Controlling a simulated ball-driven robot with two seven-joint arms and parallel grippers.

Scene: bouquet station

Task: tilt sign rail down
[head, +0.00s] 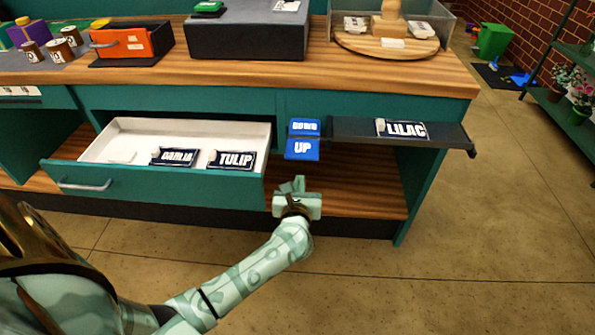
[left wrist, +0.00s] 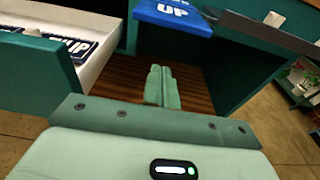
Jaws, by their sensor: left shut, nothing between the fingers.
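The sign rail (head: 350,129) is a dark ledge on the counter's front at the right, bearing a LILAC sign (head: 403,129). It looks roughly level. Left of it are two blue labels, an upper one (head: 304,127) that is hard to read and a lower UP label (head: 302,149). The UP label also shows at the top of the left wrist view (left wrist: 172,14), with the rail (left wrist: 262,30) to its right. My left gripper (head: 298,184) is shut and empty, just below the UP label and apart from it. My right gripper is not in view.
An open drawer (head: 165,188) with DAHLIA (head: 175,157) and TULIP (head: 232,160) signs juts out left of my gripper. A wooden lower shelf (head: 360,191) lies behind it. The countertop (head: 260,73) holds an orange bin (head: 130,43) and a round wooden stand (head: 380,44).

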